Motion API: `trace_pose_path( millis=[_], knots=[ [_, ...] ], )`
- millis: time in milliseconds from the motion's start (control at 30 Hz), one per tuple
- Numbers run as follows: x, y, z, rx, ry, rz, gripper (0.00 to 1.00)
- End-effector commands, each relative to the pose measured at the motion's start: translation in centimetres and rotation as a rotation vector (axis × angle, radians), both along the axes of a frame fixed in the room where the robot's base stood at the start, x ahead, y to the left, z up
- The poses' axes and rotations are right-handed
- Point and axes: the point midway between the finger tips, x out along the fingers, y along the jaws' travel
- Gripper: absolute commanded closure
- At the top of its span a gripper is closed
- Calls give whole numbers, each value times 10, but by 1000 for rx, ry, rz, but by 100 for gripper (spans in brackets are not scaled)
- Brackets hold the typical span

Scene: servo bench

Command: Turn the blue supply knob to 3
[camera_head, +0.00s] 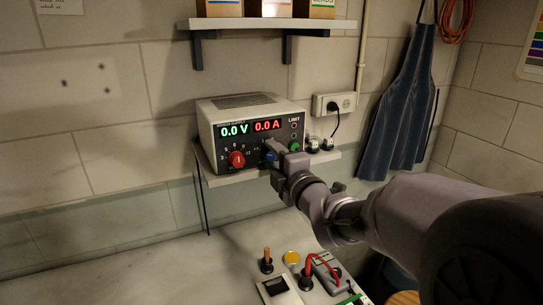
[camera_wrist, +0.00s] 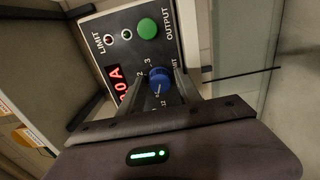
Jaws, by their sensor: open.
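The blue supply knob (camera_wrist: 159,77) is on the dark front panel of the power supply (camera_head: 226,110). In the wrist view its pale pointer mark lies on the side toward my gripper, away from the 2 and 3 printed beside it. My gripper (camera_wrist: 161,84) is open, with one finger on each side of the blue knob. I cannot tell whether the fingers touch it. In the head view the gripper (camera_head: 273,150) partly hides the blue knob (camera_head: 270,157). The displays read 0.0 V and 0.0 A.
A red knob (camera_head: 237,159) is left of the blue one. A green button (camera_wrist: 147,28) is on the same panel. The supply stands on a wall shelf (camera_head: 222,177), with small dark-based items at its right. A socket (camera_head: 334,104) and an upper shelf (camera_head: 268,23) are nearby.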

Motion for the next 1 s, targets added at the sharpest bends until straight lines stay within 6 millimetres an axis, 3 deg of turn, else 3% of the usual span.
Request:
trace_pose_path(
  millis=[167,367,667,1000],
  knots=[
    [0,0,0,0,0,0,61],
    [0,0,0,0,0,0,100],
    [0,0,-1,27,10,0,100],
    [-1,0,-3,228,93,0,100]
  ],
)
